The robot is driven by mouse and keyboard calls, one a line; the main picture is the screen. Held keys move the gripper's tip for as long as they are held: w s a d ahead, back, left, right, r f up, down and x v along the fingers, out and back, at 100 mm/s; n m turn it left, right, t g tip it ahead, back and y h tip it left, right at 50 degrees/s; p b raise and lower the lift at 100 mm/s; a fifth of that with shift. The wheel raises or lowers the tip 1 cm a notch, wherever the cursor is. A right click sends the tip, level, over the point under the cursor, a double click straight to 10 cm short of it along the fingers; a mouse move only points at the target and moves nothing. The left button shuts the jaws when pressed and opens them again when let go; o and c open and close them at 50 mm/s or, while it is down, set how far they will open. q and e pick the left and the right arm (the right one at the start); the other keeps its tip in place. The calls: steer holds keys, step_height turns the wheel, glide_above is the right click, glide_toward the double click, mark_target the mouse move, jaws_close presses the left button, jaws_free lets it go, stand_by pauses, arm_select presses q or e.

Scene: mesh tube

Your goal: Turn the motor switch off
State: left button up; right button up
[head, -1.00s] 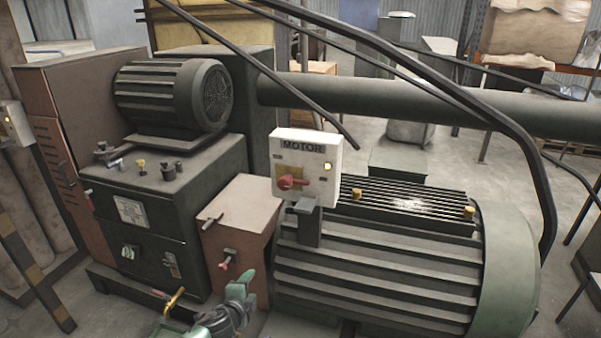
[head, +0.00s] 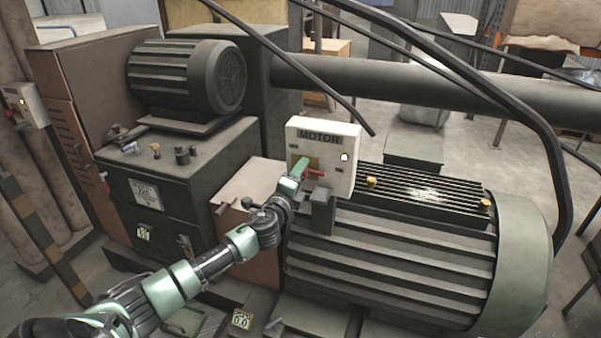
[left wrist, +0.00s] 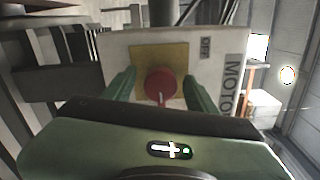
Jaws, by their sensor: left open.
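The white motor switch box (head: 335,137) is labelled MOTOR and stands beside the big ribbed motor. Its red rotary knob (head: 314,172) sits on a yellow plate, and a small lamp (head: 344,157) glows at its right. My left gripper (head: 303,170) reaches the front of the box at the knob. In the left wrist view the knob (left wrist: 161,83) lies between the two green fingers (left wrist: 160,88), which are spread with a gap on each side. OFF is printed on the box near the plate. My right gripper is not in view.
The large ribbed motor (head: 400,255) fills the right foreground. A dark cabinet (head: 165,190) with a smaller motor (head: 190,78) on top is at the left. Black cables (head: 480,80) hang over the upper right. Another small switch box (head: 26,104) is at the far left.

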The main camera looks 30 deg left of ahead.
arm_select(q)
steer(key=shift+w, duration=0.3)
jaws_close()
